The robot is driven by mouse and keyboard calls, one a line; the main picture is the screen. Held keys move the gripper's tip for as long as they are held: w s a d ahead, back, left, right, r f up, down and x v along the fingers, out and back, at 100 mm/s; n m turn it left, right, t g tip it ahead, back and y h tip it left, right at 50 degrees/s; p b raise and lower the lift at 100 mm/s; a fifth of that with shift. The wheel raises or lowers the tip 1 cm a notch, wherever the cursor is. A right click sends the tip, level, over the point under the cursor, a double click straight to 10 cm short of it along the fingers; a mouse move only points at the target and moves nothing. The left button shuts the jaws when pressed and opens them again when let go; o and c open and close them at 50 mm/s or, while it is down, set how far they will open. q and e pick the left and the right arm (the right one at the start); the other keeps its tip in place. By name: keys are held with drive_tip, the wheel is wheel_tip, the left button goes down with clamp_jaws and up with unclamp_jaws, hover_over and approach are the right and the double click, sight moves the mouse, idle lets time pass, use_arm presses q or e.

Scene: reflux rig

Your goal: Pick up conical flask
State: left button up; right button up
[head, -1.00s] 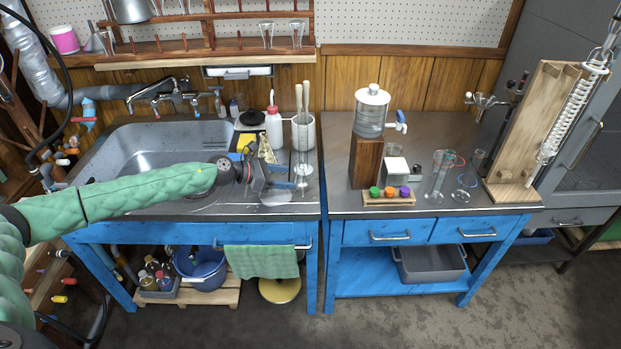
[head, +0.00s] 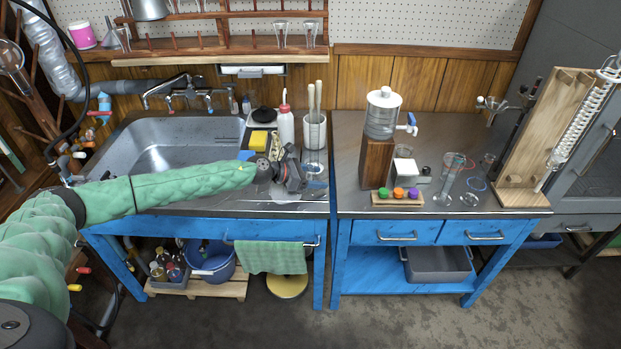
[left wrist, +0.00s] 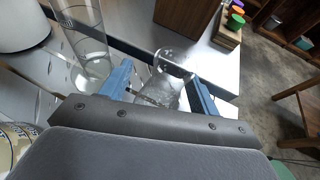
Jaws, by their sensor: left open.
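The conical flask (left wrist: 160,88) is clear glass and shows in the left wrist view between the two blue fingers of my left gripper (left wrist: 160,82). I cannot tell whether a finger touches it. In the head view my left gripper (head: 306,178) is over the right part of the sink counter, in front of the white utensil pot, and hides most of what is behind it. Its fingers are apart. My right gripper does not show.
A tall clear glass vessel (left wrist: 82,35) stands close beside the left finger in the left wrist view. The utensil pot (head: 315,133), a red-capped bottle (head: 286,127) and a yellow sponge (head: 259,141) stand behind the gripper. The wooden block (head: 376,162) is to the right.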

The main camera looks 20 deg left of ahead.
use_arm(q)
drive_tip(key=c, duration=1)
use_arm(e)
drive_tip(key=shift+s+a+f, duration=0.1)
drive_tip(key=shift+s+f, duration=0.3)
